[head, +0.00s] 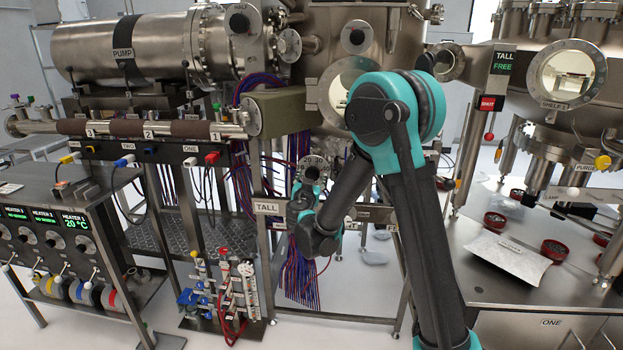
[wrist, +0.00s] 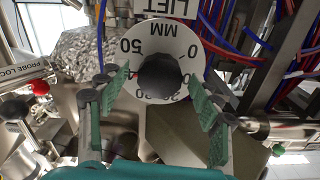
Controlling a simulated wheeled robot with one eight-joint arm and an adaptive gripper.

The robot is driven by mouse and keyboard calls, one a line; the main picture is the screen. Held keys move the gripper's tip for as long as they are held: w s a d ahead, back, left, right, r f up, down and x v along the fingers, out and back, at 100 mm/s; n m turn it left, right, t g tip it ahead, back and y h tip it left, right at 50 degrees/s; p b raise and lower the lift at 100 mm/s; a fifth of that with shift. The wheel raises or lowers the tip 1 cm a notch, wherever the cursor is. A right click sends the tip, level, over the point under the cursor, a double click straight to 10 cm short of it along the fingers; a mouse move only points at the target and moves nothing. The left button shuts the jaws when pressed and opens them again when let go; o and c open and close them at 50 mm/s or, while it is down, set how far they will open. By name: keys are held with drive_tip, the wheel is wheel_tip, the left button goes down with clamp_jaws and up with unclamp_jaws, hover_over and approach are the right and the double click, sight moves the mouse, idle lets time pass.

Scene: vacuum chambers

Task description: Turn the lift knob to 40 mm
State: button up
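The lift dial (wrist: 135,83) is a white round plate in the wrist view, seen upside down, lettered MM with 50 and 0 readable. The numbers at its lower edge are partly covered. The dark round lift knob (wrist: 163,72) stands at its centre. My gripper (wrist: 160,76) is open, with one green-padded finger on each side of the knob. Gaps show between the fingers and the knob. I cannot make out which number the knob points at. In the head view my gripper (head: 306,198) is just below the dial (head: 312,162), partly hiding the knob.
The LIFT label (wrist: 168,8) is beside the dial. Red and blue cables (wrist: 225,45) hang to the right in the wrist view. A TALL label (head: 267,208) is on the frame left of my gripper. A red PROBE LOCK knob (wrist: 40,87) is at the left.

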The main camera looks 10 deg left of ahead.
drive_tip(key=s, duration=1.2)
drive_tip(key=shift+a, duration=0.2)
drive_tip(key=s+d+f+m+g+h, duration=0.1)
drive_tip(key=s+d+f+g+h, duration=0.2)
drive_tip(key=d, duration=0.9)
drive_tip(key=s+d+f+g+h, duration=0.1)
drive_tip(key=s+d+f+g, duration=0.3)
drive_tip(key=d, duration=0.9)
drive_tip(key=s+d+f+n+g+y, duration=0.1)
drive_tip(key=s+d+f+g+y, duration=0.1)
drive_tip(key=s, duration=0.7)
drive_tip(key=s+d+f+n+g+y, duration=0.1)
drive_tip(key=s+d+f+g+y, duration=0.1)
drive_tip(key=s+f+g, duration=0.2)
drive_tip(key=s+f, duration=0.3)
drive_tip(key=s, duration=0.1)
drive_tip(key=shift+s+d+n+g+y, duration=0.25)
drive_tip(key=shift+s+n+g+y, duration=0.05)
drive_tip(key=shift+s+n+g, duration=0.1)
